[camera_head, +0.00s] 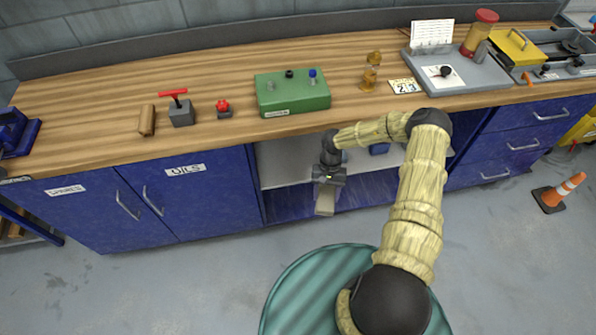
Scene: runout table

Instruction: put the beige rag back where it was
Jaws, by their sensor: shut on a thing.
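My gripper (327,188) points down in front of the open shelf bay in the middle of the workbench. It is shut on a small beige piece, the beige rag (325,204), which hangs below the jaws. The rag is in front of the dark blue lower part of the bay, below the pale shelf (283,165). I cannot tell whether it touches anything there. My arm hides part of the bay's right side.
A blue item (379,149) lies on the shelf, right of my gripper. Blue cabinets (190,205) flank the bay. A traffic cone (562,190) stands right.

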